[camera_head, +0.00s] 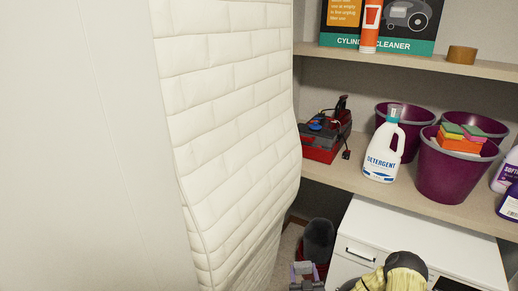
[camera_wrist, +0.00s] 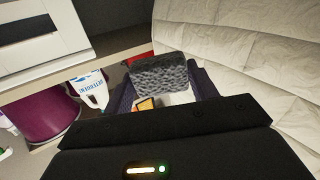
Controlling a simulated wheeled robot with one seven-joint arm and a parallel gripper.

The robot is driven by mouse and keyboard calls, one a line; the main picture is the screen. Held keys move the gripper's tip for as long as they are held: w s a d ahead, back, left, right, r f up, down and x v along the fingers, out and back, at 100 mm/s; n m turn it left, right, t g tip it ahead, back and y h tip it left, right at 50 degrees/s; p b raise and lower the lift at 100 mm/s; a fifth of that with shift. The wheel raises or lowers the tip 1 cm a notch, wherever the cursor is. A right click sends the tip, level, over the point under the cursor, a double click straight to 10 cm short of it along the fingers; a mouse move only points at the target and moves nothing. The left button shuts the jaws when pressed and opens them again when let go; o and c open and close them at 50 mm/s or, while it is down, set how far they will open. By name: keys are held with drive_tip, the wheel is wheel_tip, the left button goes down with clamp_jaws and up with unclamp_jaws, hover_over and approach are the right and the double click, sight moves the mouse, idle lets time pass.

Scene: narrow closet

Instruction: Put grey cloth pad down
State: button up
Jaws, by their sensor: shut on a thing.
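The grey cloth pad (camera_wrist: 160,75) is a dark, speckled block in the middle of the wrist view. My gripper (camera_wrist: 166,90) is shut on it, with one dark finger at each side. The pad is held out ahead of the palm. I cannot tell whether it touches anything beyond it. In the head view, a dark grey rounded shape (camera_head: 318,240) shows low in the gap beside the padded mattress. I cannot tell whether that shape is the pad.
A tall cream mattress (camera_head: 235,110) fills the left. The shelf (camera_head: 360,172) holds a detergent bottle (camera_head: 384,148), a red toolbox (camera_head: 322,145) and purple buckets (camera_head: 452,178). A white cabinet (camera_head: 415,240) stands below. A narrow gap lies between mattress and cabinet.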

drive_tip(key=shift+r, duration=0.25)
drive_tip(key=shift+s+f, duration=0.2)
drive_tip(key=shift+s, duration=0.05)
drive_tip(key=s+f, duration=0.3)
drive_tip(key=s, duration=0.5)
